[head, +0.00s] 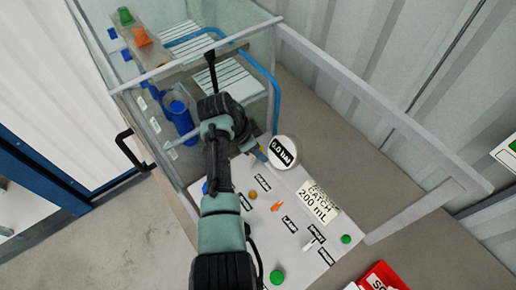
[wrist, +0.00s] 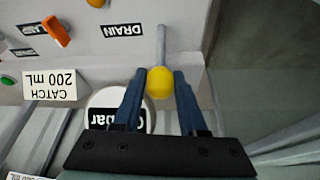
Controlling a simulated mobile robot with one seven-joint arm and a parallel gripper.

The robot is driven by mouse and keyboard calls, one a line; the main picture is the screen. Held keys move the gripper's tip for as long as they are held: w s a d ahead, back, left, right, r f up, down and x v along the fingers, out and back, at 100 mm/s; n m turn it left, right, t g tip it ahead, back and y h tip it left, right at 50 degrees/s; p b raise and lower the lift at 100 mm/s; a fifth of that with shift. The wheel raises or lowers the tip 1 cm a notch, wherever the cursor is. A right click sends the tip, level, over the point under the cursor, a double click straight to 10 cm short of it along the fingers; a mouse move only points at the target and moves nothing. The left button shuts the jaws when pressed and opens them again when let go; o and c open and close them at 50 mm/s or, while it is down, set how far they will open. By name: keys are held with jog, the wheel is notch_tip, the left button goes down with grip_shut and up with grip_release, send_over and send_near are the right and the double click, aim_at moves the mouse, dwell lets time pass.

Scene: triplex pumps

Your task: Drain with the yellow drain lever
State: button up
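The yellow drain lever (wrist: 160,82) is a yellow ball on a grey rod, beside the DRAIN label (wrist: 123,31) in the wrist view. My gripper (wrist: 160,76) has its two blue fingers apart, one on each side of the yellow ball. Narrow gaps seem to show between fingers and ball, but I cannot tell whether either finger touches. In the head view my gripper (head: 262,155) is partly hidden by the wrist, at the panel's far edge. I cannot make out the yellow ball there.
A round gauge (head: 282,152) reading 6.0 bar is close beside my gripper. The panel (head: 290,262) carries an orange lever (head: 277,206), green knobs and a CATCH 200 mL sign (head: 316,203). A grey frame rail (head: 375,105) and glass enclosure stand around it.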

grip_shut()
dwell(1.1)
